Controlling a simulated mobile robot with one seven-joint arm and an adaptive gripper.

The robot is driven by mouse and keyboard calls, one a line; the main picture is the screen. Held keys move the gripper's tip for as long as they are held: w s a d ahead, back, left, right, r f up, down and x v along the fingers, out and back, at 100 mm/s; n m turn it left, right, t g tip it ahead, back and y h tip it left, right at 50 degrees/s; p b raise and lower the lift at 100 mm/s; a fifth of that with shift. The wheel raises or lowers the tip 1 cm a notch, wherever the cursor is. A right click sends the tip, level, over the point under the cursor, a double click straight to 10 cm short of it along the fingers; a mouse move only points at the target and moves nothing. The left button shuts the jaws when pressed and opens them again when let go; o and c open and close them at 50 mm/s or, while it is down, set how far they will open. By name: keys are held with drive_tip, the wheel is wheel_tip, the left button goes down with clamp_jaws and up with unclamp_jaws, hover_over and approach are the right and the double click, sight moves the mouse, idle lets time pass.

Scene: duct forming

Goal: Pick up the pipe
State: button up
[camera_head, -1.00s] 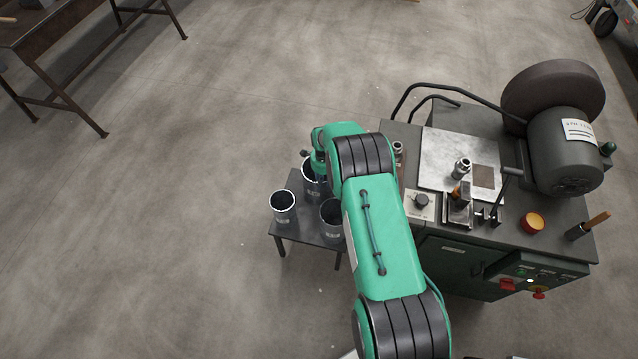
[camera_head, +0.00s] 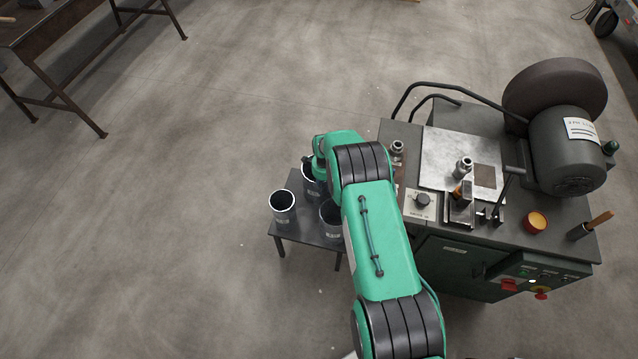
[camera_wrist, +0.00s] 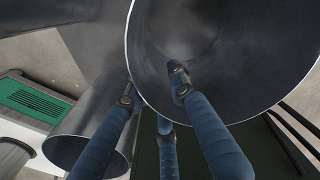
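Several grey open-topped metal pipes stand upright on a small dark table (camera_head: 300,234). One pipe (camera_head: 283,209) is at the front left, one (camera_head: 331,217) at the front right beside my arm, and one (camera_head: 310,184) at the back under my wrist. In the wrist view a large pipe (camera_wrist: 235,60) fills the upper right. My gripper (camera_wrist: 153,102) has its blue-grey fingers apart at the rim. One finger reaches over the opening, while the other two are outside the wall. I see no firm contact. Another pipe (camera_wrist: 88,140) is at the lower left. My wrist hides the fingers from the head camera.
A machine cabinet (camera_head: 455,250) stands right of the small table, with a motor (camera_head: 565,150), a grinding-type wheel (camera_head: 555,85), knobs and small fittings on top. A brown workbench (camera_head: 40,30) is at the far left. The floor between is clear.

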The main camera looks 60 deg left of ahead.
drive_tip(key=shift+f, duration=0.95)
drive_tip(key=shift+c, duration=0.3)
clamp_jaws()
